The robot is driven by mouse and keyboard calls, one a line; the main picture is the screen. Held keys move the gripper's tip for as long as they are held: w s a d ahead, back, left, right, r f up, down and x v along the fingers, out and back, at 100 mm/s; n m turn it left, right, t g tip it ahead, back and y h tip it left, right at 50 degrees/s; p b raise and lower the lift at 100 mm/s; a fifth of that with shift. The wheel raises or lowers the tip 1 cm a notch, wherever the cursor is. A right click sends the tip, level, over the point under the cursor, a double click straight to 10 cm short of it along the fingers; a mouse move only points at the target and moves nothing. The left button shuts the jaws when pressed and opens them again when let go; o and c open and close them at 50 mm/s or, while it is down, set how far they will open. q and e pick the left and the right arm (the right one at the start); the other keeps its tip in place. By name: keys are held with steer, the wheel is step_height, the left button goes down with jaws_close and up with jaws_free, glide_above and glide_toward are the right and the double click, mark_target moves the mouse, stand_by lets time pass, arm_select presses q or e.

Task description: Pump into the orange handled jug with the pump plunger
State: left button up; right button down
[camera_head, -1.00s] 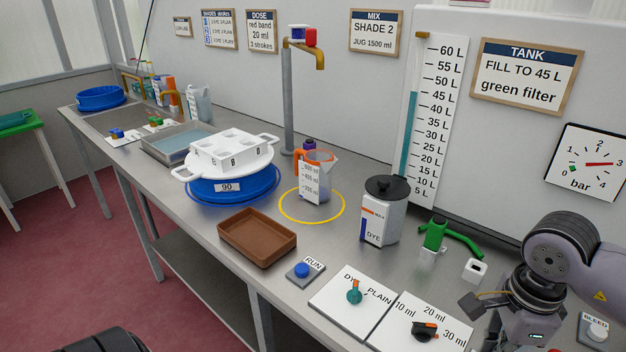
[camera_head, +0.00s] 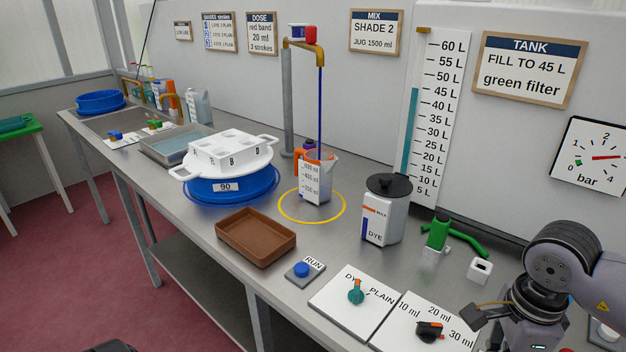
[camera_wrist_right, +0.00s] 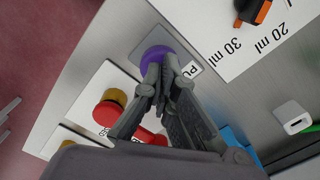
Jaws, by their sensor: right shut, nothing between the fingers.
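The orange handled jug (camera_head: 315,184) stands upright inside a yellow ring on the bench, under the brass spout (camera_head: 305,44). A thin blue stream (camera_head: 320,110) runs from the spout down into the jug's mouth. The pump plunger is a purple knob (camera_wrist_right: 158,58) in the right wrist view, beside a partly hidden label. My right gripper (camera_wrist_right: 162,88) is shut and empty, its fingertips over the knob's edge and hiding part of it. I cannot tell how hard they touch. In the head view my right gripper's fingers are out of frame. My left gripper is out of view.
A dye container (camera_head: 382,212), brown tray (camera_head: 256,238), RUN button (camera_head: 302,269) and dial plates (camera_head: 350,291) stand near the jug. A blue basin (camera_head: 232,187) is to its left. In the wrist view, a red knob (camera_wrist_right: 108,114) and red handle lie close to my fingers.

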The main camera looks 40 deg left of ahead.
steer(key=shift+f+b, duration=0.3)
steer(key=shift+f, duration=0.2)
steer(key=shift+r, duration=0.15)
steer(key=shift+r+p, duration=1.35)
steer(key=shift+r, duration=1.6)
step_height(320, 180, up, 6)
steer(key=shift+p, duration=1.15)
steer(key=shift+s+f, duration=0.1)
